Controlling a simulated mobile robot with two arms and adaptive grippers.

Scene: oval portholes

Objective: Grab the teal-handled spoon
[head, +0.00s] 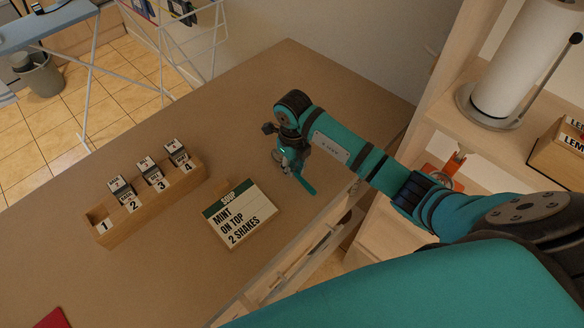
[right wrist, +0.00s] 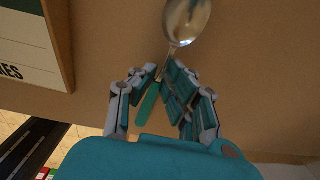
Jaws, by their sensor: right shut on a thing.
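The teal-handled spoon (right wrist: 187,22) shows in the right wrist view, with its shiny metal bowl toward the top and its teal handle between my fingers. My right gripper (right wrist: 160,74) is shut on the spoon near where the handle meets the neck. In the head view my right gripper (head: 287,160) is over the right part of the brown counter (head: 270,85), and the teal handle (head: 305,184) sticks out below it. The spoon's bowl is hard to make out there. Whether the spoon touches the counter I cannot tell. My left gripper is not in view.
A recipe sign (head: 243,214) reading "SOUP MINT ON TOP 2 SHAKES" is left of my right gripper. A numbered wooden rack (head: 148,205) holds shakers in slots 2, 3 and 4; slot 1 is empty. A red item (head: 52,319) lies at lower left. Shelves with a paper roll (head: 515,60) stand right.

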